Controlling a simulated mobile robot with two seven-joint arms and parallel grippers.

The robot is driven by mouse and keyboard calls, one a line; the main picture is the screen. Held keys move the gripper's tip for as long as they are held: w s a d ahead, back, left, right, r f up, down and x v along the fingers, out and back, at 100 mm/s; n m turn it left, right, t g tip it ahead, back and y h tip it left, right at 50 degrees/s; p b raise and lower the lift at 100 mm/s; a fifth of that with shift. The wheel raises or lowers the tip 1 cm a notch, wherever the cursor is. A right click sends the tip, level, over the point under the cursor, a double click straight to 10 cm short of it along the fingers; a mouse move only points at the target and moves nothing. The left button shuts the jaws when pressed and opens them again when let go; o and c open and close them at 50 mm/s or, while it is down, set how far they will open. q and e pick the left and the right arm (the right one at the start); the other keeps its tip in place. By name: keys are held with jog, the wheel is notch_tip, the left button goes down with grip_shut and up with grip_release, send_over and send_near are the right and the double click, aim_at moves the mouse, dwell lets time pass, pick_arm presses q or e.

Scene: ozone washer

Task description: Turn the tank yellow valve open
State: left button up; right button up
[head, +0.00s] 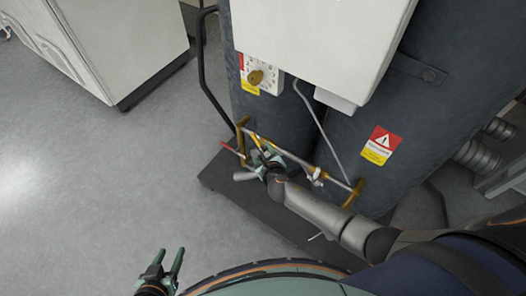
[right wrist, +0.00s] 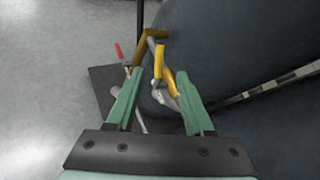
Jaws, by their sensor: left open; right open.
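The dark tanks (head: 350,150) stand on a low black base, with a thin pipe across their front that has brass-yellow ends (head: 242,132). My right gripper (head: 262,155) is at the left part of this pipe. In the right wrist view its green fingers (right wrist: 155,85) are open, and the yellow valve handle (right wrist: 166,66) shows between and just beyond the tips. I cannot tell whether a finger touches it. A red lever (head: 231,148) sticks out to the left; it also shows in the right wrist view (right wrist: 118,50). My left gripper (head: 170,251) is open and empty over the floor.
Warning labels (head: 380,145) are on the tank. A black bent rail (head: 203,70) stands at the left. A white cabinet (head: 110,40) is at the upper left. The grey floor (head: 100,170) between is clear.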

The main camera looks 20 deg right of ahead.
jog(key=shift+v, duration=1.05)
